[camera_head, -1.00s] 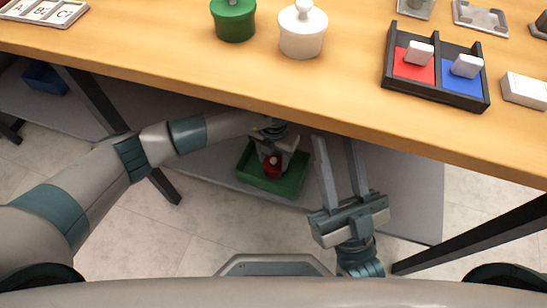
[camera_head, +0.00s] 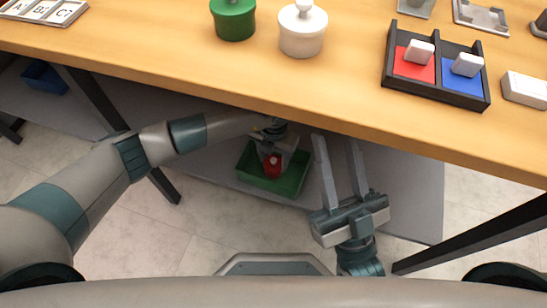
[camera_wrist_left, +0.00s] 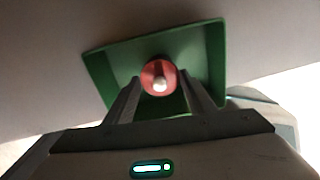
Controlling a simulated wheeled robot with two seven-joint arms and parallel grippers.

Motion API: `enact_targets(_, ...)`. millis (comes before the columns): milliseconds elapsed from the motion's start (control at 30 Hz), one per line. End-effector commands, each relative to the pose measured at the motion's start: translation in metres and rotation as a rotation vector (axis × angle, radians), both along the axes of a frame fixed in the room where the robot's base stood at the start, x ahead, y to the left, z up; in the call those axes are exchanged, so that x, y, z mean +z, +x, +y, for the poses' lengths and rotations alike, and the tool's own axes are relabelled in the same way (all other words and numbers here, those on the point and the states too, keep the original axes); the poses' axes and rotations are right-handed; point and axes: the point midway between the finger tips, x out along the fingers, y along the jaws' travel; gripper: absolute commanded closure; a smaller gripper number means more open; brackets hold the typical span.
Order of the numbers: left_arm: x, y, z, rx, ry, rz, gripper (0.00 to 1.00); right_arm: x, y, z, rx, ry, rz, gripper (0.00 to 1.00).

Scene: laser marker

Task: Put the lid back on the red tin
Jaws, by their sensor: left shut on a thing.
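A red round piece with a pale knob (camera_head: 272,166) is at the green crate (camera_head: 286,187) below the table. It also shows in the left wrist view (camera_wrist_left: 159,76), between my fingertips. I cannot tell whether it is the lid alone or the tin with its lid. My left gripper (camera_head: 272,158) reaches down under the table edge and is shut on this red piece. In the left wrist view my left gripper (camera_wrist_left: 160,82) has a finger on each side of it. My right gripper (camera_head: 335,145) is open and empty, to the right of the crate.
The table edge (camera_head: 270,105) overhangs the low grey shelf (camera_head: 405,190). On the table stand a green tin (camera_head: 233,20), a white tin (camera_head: 302,35) and a black tray (camera_head: 436,95) with red and blue compartments. A blue bin (camera_head: 43,77) is at the far left.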

Motion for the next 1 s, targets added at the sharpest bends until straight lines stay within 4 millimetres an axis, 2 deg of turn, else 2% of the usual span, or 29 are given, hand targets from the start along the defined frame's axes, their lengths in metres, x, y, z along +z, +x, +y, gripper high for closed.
enact_targets(667, -0.0004, 0.0, 0.0001, 0.0, 0.0, 0.0, 0.71, 0.0017, 0.0003, -0.0001, 0.0, -0.001, -0.002, 0.69)
enact_targets(700, -0.0005, 0.0, 0.0001, 0.0, 0.0, 0.0, 0.45, 0.0017, 0.0003, -0.0001, -0.001, 0.0, -0.002, 0.69)
enact_targets(767, -0.0004, 0.0, 0.0001, 0.0, 0.0, 0.0, 0.31, 0.0017, 0.0003, -0.0001, -0.001, 0.0, -0.002, 0.69)
enact_targets(800, -0.0005, 0.0, 0.0001, 0.0, 0.0, 0.0, 0.28, 0.0017, 0.0003, -0.0001, -0.001, 0.0, -0.002, 0.69)
enact_targets(967, -0.0005, 0.0, 0.0001, 0.0, 0.0, 0.0, 0.28, 0.0014, 0.0001, 0.0, 0.0, 0.0, -0.001, 0.69)
enact_targets(1000, -0.0005, -0.0001, 0.0, 0.0, 0.0, 0.0, 0.26, 0.0013, 0.0, -0.0001, 0.0, 0.0, -0.001, 0.69)
